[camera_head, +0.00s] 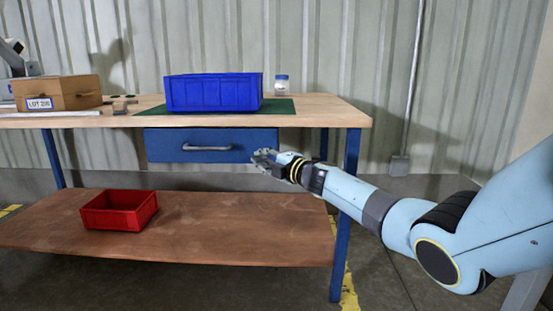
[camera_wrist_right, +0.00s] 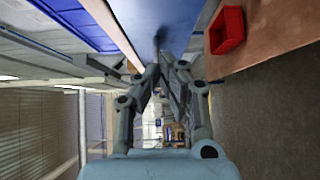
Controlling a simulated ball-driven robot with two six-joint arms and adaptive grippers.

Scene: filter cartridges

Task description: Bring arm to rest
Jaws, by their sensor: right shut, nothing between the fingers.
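My right arm comes in from the right in the head view. Its gripper (camera_head: 264,157) is in front of the workbench, just right of the blue drawer's handle and below the table top. The gripper is shut and empty; it also shows in the right wrist view (camera_wrist_right: 163,70), its fingertips close together. The blue drawer (camera_head: 165,146) appears closed, and I cannot tell whether the gripper touches it. My left gripper does not show in either view.
The workbench top (camera_head: 336,110) carries a blue bin (camera_head: 213,94) on a green mat (camera_head: 285,106), a white jar (camera_head: 281,85) and a cardboard box (camera_head: 75,92). A red bin (camera_head: 119,211) stands on the lower shelf (camera_head: 220,230). The floor at right front is free.

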